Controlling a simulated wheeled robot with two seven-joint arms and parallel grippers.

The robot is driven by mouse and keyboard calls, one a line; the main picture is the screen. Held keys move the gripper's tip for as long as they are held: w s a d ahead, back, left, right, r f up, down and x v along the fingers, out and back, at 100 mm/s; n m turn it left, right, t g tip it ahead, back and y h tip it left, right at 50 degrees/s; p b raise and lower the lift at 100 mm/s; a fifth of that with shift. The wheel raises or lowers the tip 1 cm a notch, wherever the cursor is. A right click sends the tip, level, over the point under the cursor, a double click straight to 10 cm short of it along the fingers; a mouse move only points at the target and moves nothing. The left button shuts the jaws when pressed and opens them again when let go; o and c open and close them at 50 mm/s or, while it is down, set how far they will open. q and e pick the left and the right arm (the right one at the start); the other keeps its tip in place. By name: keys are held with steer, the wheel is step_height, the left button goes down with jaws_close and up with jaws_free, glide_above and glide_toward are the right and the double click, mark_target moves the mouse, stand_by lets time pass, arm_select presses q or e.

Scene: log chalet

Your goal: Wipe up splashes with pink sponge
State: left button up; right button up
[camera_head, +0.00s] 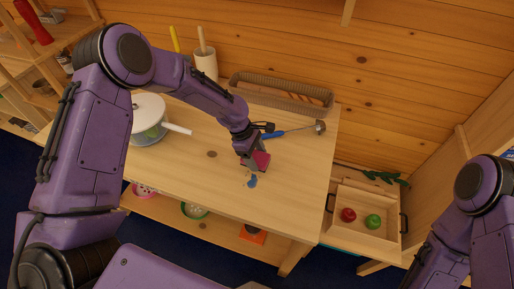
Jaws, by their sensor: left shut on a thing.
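My left gripper (249,158) points down over the wooden table (305,150) and is shut on the pink sponge (261,161), which is partly hidden by the fingers. The sponge is at or just above the table top; I cannot tell whether it touches. A small blue splash (252,182) lies on the table just in front of the sponge. A small tan spot, perhaps another splash, shows beside it, close to the gripper. My right arm stands at the lower right, and its gripper is out of the picture.
A ladle (296,131) with a blue handle lies behind the gripper. A long basket (283,92), a utensil holder (205,64) and a lidded white pot (148,118) stand on the table. A wooden crate (367,240) with red and green items is at the right. The table's right end is clear.

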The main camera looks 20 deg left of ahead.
arm_select(q)
steer(key=shift+w+r, duration=0.15)
steer(key=shift+r, duration=0.4)
steer(key=shift+w+r, duration=0.15)
steer(key=shift+r, duration=0.4)
steer(key=shift+s+r, duration=0.2)
steer(key=shift+r, duration=0.4)
steer(key=shift+w+f, duration=0.1)
